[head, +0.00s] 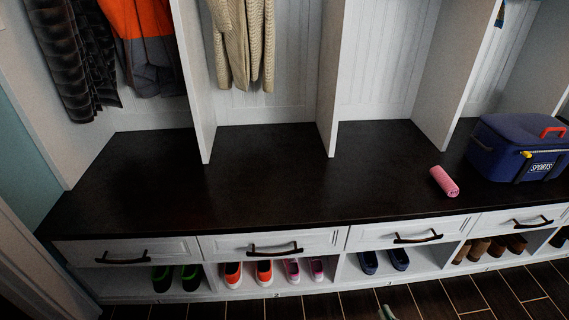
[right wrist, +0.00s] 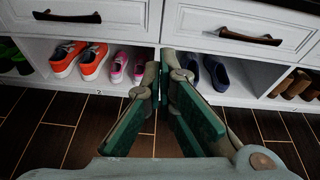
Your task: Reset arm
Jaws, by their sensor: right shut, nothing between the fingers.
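My right gripper (head: 386,312) barely shows at the bottom edge of the head view, in front of the bench. In the right wrist view its green-padded fingers (right wrist: 166,84) are shut with nothing between them. They point toward the shoe cubbies and appear apart from the shoes. My left gripper is not in view.
The dark bench top (head: 270,185) is mostly clear. Below are drawers with dark handles (head: 275,249) and cubbies with orange shoes (head: 264,272), pink shoes and others. Coats hang above.

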